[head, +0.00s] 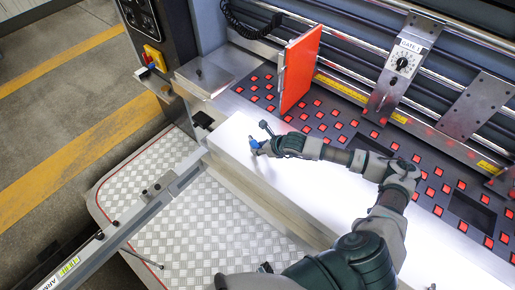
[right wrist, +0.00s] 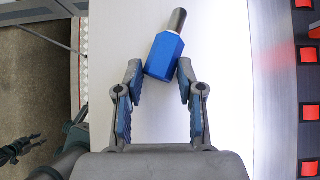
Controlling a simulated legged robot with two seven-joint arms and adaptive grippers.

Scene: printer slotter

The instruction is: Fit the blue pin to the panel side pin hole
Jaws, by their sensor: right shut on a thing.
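The blue pin (right wrist: 164,56) has a blue faceted body and a grey metal tip. My right gripper (right wrist: 160,76) is shut on the blue end, and the metal tip points away from the palm, tilted slightly right. In the head view the pin (head: 254,143) shows at the end of my right gripper (head: 262,142), over the white lit surface (head: 240,132). An upright orange-red panel (head: 299,69) stands behind, apart from the pin. I cannot make out the pin hole. A dark gripper-like shape (right wrist: 20,148), probably my left gripper, shows at the right wrist view's left edge; its opening is unclear.
A dark bed with several red squares (head: 330,122) lies behind the white surface. A rail with a dial unit (head: 402,62) crosses the back right. A control box with a yellow switch plate (head: 154,57) stands at left. A metal tread-plate platform (head: 200,230) lies in front.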

